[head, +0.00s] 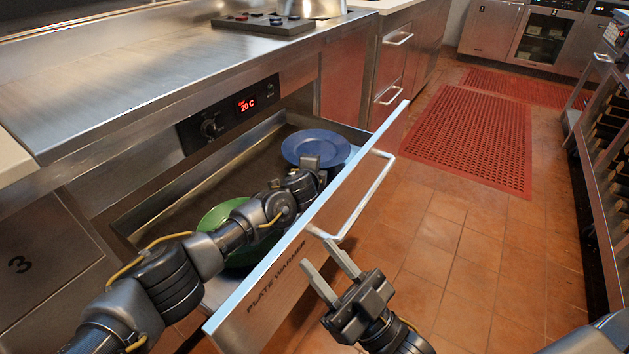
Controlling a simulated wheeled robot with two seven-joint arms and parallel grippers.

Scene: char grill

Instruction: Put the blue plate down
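The blue plate (315,143) lies about level at the far end of the open plate warmer drawer (262,283). My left arm reaches over the drawer, and its gripper (309,162) is at the plate's near edge. The fingertips overlap the rim there, and I cannot tell whether they are closed on it or whether the plate touches the drawer floor. A green plate (222,214) lies nearer in the drawer, partly hidden by my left arm. My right gripper (318,254) is open and empty, outside the drawer front near its handle.
The drawer handle (364,205) sticks out on the right. A steel counter (150,75) is above the drawer, with a control panel (232,109) reading 20 C. Tiled floor with red mats (468,137) is clear to the right; a rack (606,150) stands at far right.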

